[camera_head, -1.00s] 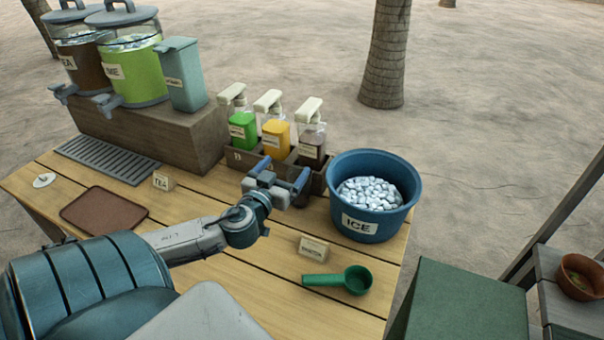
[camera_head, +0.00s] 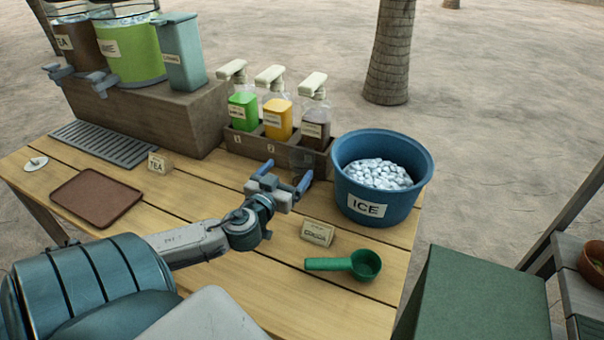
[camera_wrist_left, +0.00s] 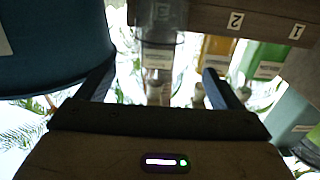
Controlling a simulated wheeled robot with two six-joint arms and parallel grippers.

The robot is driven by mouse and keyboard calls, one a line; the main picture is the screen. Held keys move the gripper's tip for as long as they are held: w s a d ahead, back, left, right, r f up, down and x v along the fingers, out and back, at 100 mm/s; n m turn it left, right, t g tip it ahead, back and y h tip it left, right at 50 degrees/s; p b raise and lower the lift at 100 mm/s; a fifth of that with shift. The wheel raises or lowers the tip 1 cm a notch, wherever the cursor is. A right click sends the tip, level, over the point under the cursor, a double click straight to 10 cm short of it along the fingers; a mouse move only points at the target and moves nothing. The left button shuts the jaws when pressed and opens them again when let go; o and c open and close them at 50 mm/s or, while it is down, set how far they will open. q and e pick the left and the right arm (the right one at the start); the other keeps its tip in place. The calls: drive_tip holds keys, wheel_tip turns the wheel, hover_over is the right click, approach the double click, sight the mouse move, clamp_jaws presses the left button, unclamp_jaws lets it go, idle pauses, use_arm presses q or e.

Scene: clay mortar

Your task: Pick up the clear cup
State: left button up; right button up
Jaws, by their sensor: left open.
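A clear cup (camera_head: 302,157) shows only faintly in the head view, just beyond my left gripper and in front of the bottle rack's right end. In the left wrist view, a clear, see-through cylinder (camera_wrist_left: 160,50), which looks like the cup, shows between the two fingers, with a labelled bottle visible through it. My left gripper (camera_head: 287,175) is open, its fingers to either side of the cup in the wrist view (camera_wrist_left: 160,72). I cannot tell whether a finger touches it. My right gripper is not in view.
A blue ice bucket (camera_head: 350,190) stands close right of the gripper. The bottle rack (camera_head: 247,143) is behind it. A STRAW-sized sign card (camera_head: 317,232) and green scoop (camera_head: 343,264) lie nearer.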

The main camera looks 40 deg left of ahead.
use_arm(q)
approach(305, 150)
drive_tip(key=shift+w+a+r, duration=0.1)
drive_tip(key=shift+w+r, duration=0.2)
drive_tip(key=shift+w, duration=0.3)
drive_tip(key=shift+w+a+r, duration=0.1)
drive_tip(key=shift+w+r, duration=0.2)
drive_tip(key=shift+w, duration=0.25)
drive_tip(key=p+x, duration=0.1)
drive_tip(key=x, duration=0.5)
drive_tip(key=shift+w+d+f, duration=0.1)
drive_tip(key=shift+w+f, duration=0.05)
drive_tip(key=shift+w, duration=0.1)
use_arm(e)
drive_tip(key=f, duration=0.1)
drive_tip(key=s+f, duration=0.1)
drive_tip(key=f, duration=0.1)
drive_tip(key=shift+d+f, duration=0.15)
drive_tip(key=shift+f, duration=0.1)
use_arm(q)
drive_tip(key=c, duration=1.5)
